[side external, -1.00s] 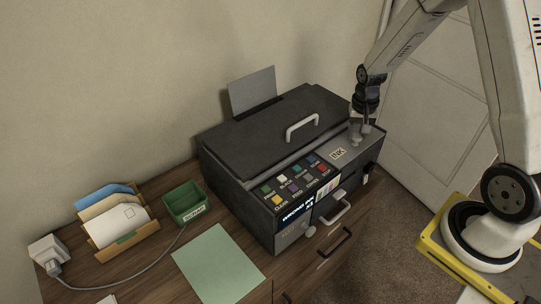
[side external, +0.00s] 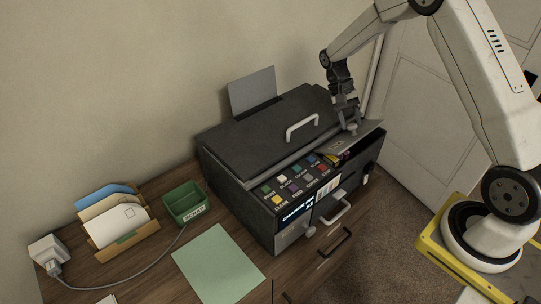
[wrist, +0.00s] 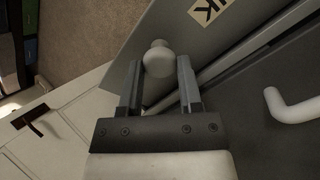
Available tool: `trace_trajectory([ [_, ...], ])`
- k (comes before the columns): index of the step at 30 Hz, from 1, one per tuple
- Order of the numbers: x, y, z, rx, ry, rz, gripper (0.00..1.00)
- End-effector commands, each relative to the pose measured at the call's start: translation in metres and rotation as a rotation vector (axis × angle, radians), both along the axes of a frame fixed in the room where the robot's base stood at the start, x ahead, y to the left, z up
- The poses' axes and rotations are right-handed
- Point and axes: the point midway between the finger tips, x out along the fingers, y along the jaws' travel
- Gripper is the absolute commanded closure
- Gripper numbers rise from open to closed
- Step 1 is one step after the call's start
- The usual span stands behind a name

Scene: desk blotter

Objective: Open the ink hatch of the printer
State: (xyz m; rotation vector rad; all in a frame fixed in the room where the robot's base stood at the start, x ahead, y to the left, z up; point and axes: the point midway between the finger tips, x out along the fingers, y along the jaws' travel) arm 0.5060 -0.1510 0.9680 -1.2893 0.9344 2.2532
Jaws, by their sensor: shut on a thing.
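The dark printer (side external: 250,135) stands on the wooden desk. Its grey ink hatch (side external: 365,134) at the right end of the top is tilted up, and coloured parts (side external: 343,158) show in the gap below it. The hatch also shows in the wrist view (wrist: 180,30) with part of its INK label. My gripper (side external: 349,125) is at the hatch's raised side. In the wrist view my gripper (wrist: 158,75) has its fingers on either side of the hatch's pale round knob (wrist: 158,58) and is shut on it.
The printer's main lid is down, with a white handle (side external: 302,127) close to my gripper. A green scrap tray (side external: 186,203), a letter holder (side external: 125,241) and a green sheet (side external: 218,262) lie to the left. A white door (side external: 425,110) stands behind at right.

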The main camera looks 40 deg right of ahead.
Motion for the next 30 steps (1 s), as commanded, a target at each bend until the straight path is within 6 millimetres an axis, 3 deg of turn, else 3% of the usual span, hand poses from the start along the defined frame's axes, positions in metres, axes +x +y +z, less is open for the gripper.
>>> trace_trajectory([
  [15, 0.023, 0.000, 0.004, 0.000, 0.288, 0.001, 1.00],
  [30, 0.032, 0.000, 0.005, -0.001, 0.412, 0.000, 1.00],
])
